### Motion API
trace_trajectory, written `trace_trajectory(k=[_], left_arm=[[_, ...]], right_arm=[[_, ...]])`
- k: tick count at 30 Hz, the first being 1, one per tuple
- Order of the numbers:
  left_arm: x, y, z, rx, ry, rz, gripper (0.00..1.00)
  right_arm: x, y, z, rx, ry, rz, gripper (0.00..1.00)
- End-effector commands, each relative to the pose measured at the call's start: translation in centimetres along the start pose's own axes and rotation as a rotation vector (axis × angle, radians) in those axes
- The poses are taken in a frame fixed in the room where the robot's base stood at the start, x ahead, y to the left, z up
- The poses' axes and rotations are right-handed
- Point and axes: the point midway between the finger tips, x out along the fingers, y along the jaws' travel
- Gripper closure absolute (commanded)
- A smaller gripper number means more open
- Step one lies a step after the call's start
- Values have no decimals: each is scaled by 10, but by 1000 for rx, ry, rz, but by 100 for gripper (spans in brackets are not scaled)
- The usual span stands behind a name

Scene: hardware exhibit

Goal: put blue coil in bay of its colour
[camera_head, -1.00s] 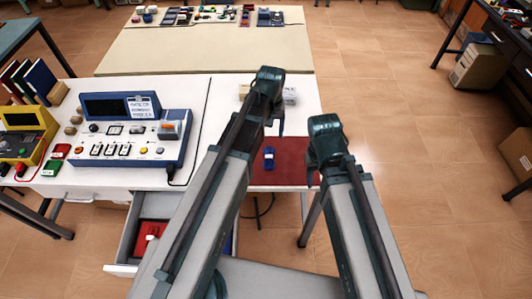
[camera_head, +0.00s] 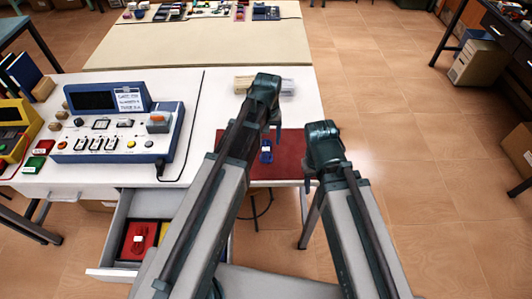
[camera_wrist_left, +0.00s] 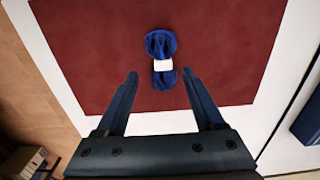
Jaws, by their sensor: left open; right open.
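The blue coil (camera_head: 266,151) lies on a dark red mat (camera_head: 285,165) on the white table. In the left wrist view the coil (camera_wrist_left: 162,45) is pinched in the middle by a white band and lies beyond my open left fingers (camera_wrist_left: 159,82), between their lines. The left gripper (camera_head: 272,115) is above the mat's back left part, not touching the coil. My right gripper (camera_head: 312,165) is at the mat's right edge. An open drawer (camera_head: 107,245) below the table holds a red compartment with a red coil (camera_head: 138,240) and part of a yellow one (camera_head: 163,232). My left arm hides the drawer's right part.
A blue-and-white instrument panel (camera_head: 120,130) stands left of the mat. Pale blocks (camera_head: 245,84) lie behind the left gripper. A beige table (camera_head: 200,45) with small parts is at the back.

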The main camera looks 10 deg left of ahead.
Motion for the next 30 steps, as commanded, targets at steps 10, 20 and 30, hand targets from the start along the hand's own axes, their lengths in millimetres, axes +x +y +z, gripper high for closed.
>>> trace_trajectory(k=[10, 20, 30], left_arm=[[34, -5, -4, -1, 0, 0, 30], [52, -5, -4, 0, 0, 0, 30], [51, -5, -4, 0, 0, 0, 66]], right_arm=[[33, -3, -2, 0, 0, 0, 50], [52, -5, -3, 0, 0, 0, 50], [51, -5, -3, 0, 0, 0, 50]])
